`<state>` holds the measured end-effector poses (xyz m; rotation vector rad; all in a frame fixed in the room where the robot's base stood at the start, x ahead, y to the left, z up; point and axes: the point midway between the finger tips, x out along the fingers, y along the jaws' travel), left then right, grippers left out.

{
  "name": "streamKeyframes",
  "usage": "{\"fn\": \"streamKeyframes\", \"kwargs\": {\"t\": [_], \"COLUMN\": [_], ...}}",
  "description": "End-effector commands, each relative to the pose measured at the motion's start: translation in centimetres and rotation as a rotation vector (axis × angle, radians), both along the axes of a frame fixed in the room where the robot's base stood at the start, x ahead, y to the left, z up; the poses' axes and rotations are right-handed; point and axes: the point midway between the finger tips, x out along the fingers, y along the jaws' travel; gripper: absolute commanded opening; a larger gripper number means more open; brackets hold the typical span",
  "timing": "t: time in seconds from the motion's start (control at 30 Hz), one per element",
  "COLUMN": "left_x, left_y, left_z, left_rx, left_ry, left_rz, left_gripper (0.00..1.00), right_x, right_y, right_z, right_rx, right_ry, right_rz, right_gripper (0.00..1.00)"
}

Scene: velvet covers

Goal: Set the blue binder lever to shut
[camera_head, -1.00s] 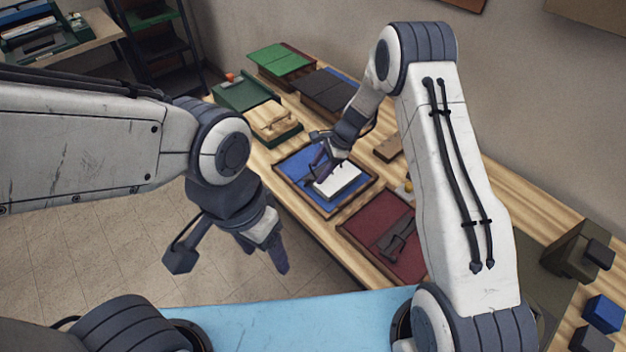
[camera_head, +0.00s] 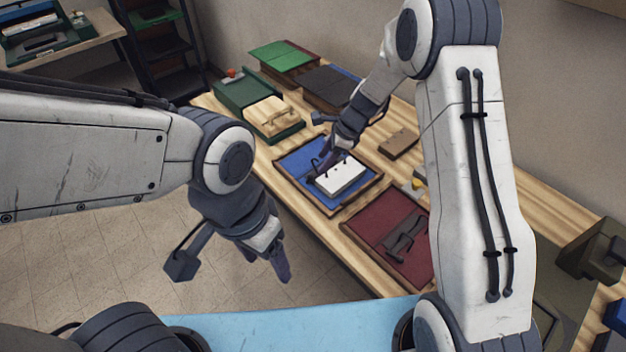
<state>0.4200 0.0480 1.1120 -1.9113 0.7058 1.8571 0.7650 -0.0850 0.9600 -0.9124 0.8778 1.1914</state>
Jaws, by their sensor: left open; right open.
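The blue binder (camera_head: 296,165) lies open on the wooden table in a dark-framed rectangle, with a white paper block (camera_head: 346,179) on its right part. Thin dark ring or lever parts stand at the block's left edge; the lever's exact position cannot be told, as my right gripper partly hides this area. My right gripper (camera_head: 327,160) is open, pointing down over the upper middle of the binder, close to the paper and rings. Whether it touches them is unclear. My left gripper (camera_head: 266,262) is open and empty, over the floor in front of the table.
A dark red binder (camera_head: 372,229) with a dark lever mechanism lies nearer me. A brown block (camera_head: 398,144) sits right of the blue binder. A green box (camera_head: 245,93) and a light wooden piece (camera_head: 270,117) stand behind it. My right forearm covers the table's right part.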

Motion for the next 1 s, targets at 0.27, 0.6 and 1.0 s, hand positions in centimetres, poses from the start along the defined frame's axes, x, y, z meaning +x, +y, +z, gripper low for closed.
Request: {"fn": "streamKeyframes", "kwargs": {"t": [0.27,0.6,1.0], "left_x": [0.0,0.0,0.0], "left_y": [0.0,0.0,0.0], "left_z": [0.8,1.3,1.2], "left_rx": [-0.001,-0.001,-0.001], "left_ry": [-0.001,-0.001,-0.001], "left_rz": [0.0,0.001,0.001], "left_gripper": [0.67,0.67,0.67], "right_x": [0.6,1.4,1.5], "right_y": [1.8,3.5,3.6], "right_z": [-4.4,-8.5,-8.9], "right_rx": [-0.002,0.0,0.0], "right_ry": [0.006,0.001,0.0], "right_rz": [0.004,0.005,0.003], "right_gripper": [0.54,0.54,0.35]}}
